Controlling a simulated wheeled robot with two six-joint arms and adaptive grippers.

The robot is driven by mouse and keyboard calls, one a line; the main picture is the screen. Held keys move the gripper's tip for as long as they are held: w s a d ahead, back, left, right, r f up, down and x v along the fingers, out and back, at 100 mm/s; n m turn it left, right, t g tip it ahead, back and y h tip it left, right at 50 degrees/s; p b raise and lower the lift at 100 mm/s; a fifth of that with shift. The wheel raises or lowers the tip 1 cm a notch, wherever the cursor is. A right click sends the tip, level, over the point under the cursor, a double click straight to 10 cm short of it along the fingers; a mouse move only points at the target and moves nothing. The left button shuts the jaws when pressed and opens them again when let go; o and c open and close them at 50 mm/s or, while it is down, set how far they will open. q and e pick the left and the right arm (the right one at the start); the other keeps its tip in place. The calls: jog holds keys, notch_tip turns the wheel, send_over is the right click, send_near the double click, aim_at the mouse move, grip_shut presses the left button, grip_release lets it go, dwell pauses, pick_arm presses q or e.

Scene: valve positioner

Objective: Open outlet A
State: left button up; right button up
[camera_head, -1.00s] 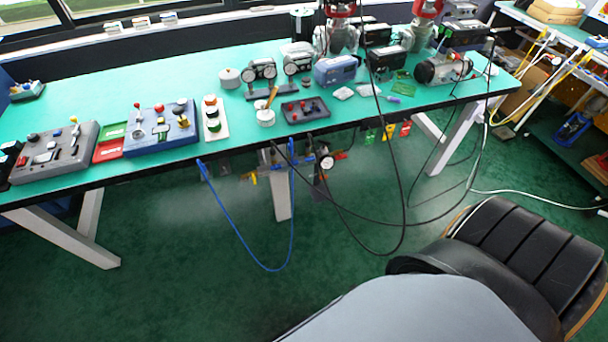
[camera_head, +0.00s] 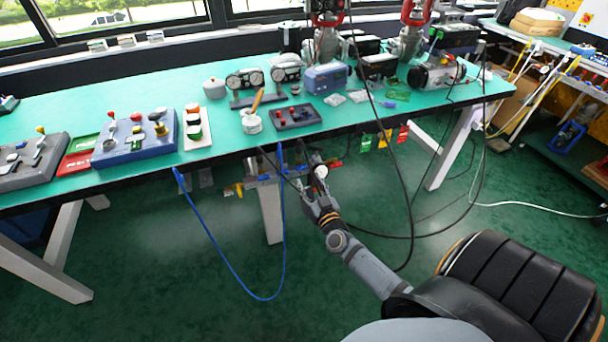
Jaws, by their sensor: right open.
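A small metal manifold (camera_head: 263,181) hangs below the front edge of the green table. A blue hose (camera_head: 233,285) loops down from it, and black hoses also meet it. A round white gauge (camera_head: 321,171) sits at its right end, and a yellow handle (camera_head: 239,190) shows at its left. The outlets are too small to tell which is A. My right gripper (camera_head: 318,197) is open just below the gauge, at the manifold's right end. I cannot tell whether it touches anything. My left gripper is out of view.
Black cables (camera_head: 408,195) hang to the right of my gripper. Coloured tags (camera_head: 385,138) hang at the table edge. The floor below is open.

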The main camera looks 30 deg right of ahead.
aim_at(302, 169)
jog(key=x, duration=0.4)
jog(key=shift+w+f+b, duration=0.1)
jog(key=shift+w+b, duration=0.25)
jog(key=shift+b, duration=0.05)
jog(key=shift+w+d, duration=0.15)
jog(key=shift+w, duration=0.25)
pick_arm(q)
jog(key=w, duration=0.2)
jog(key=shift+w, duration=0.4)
pick_arm(e)
jog(key=shift+c, duration=0.4)
jog(key=c, duration=0.7)
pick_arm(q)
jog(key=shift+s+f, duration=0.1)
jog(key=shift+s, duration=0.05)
pick_arm(e)
jog(key=shift+c, duration=0.5)
